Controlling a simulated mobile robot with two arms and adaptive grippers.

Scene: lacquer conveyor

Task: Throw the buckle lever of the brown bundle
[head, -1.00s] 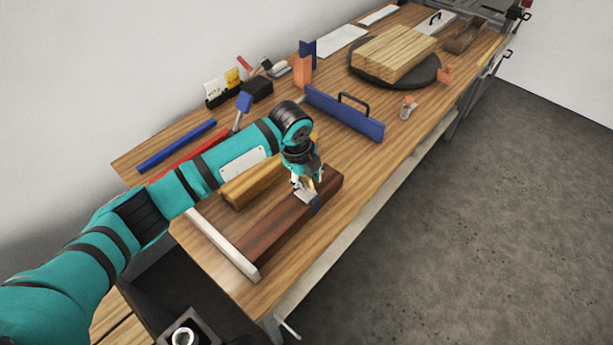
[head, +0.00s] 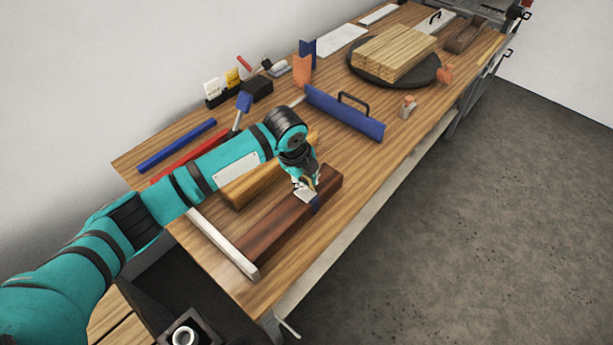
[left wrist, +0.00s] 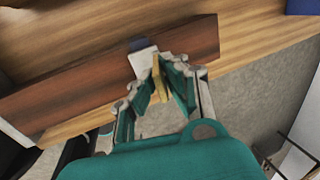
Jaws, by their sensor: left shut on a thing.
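The brown bundle (head: 275,229), a dark reddish-brown block of wood, lies near the table's front edge. A blue strap (head: 316,204) crosses it near its right end, with a pale metal buckle (head: 306,196) on it. In the left wrist view the buckle (left wrist: 143,60) sits on the bundle (left wrist: 75,90), and a yellow lever (left wrist: 159,80) stands out from it between my fingers. My left gripper (head: 303,186) is above the buckle, shut on the lever. The fingers partly hide the lever in the head view. My right gripper is not in view.
A lighter wooden piece (head: 250,184) lies behind the bundle, and a white bar (head: 222,243) is at its left end. A blue fence with a handle (head: 345,113) stands to the right. A pale stack of boards (head: 395,53) rests on a dark disc farther back.

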